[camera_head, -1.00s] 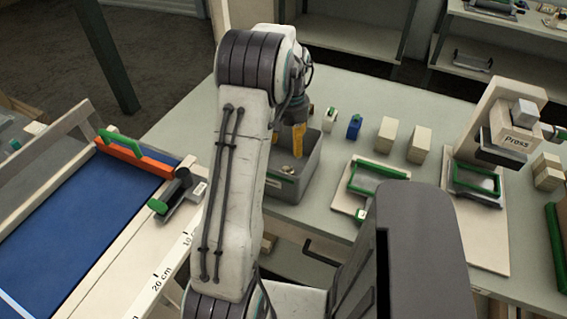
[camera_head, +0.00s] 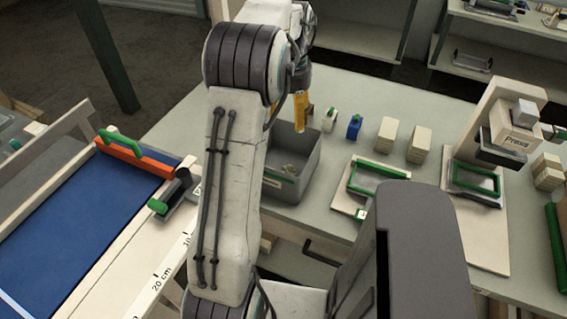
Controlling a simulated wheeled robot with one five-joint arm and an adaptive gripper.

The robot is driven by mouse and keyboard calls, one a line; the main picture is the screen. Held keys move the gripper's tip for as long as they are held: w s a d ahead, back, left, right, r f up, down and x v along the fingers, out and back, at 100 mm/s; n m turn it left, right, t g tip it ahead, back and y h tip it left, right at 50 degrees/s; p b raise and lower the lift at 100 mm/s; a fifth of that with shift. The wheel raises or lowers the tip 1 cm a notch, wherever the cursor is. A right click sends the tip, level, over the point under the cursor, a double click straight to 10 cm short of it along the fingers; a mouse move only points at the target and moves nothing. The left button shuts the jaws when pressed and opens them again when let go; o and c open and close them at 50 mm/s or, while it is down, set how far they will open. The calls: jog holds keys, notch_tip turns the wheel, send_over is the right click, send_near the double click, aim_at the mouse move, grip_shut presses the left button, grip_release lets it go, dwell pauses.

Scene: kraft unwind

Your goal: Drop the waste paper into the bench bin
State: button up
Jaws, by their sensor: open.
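The bench bin (camera_head: 303,177) is a grey open-topped box on the pale bench, partly hidden behind my arm. Something small and beige, which looks like the waste paper (camera_head: 289,169), lies inside it near the front wall. One finger shows clearly and the other is mostly hidden by my arm. The gripper is open, and I see nothing held in it.
Wooden blocks (camera_head: 388,135), a green-framed board (camera_head: 376,180) and a press (camera_head: 513,130) stand to the right. A blue-topped table (camera_head: 80,225) with an orange bar lies left.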

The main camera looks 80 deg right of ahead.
jog(key=shift+r, duration=1.35)
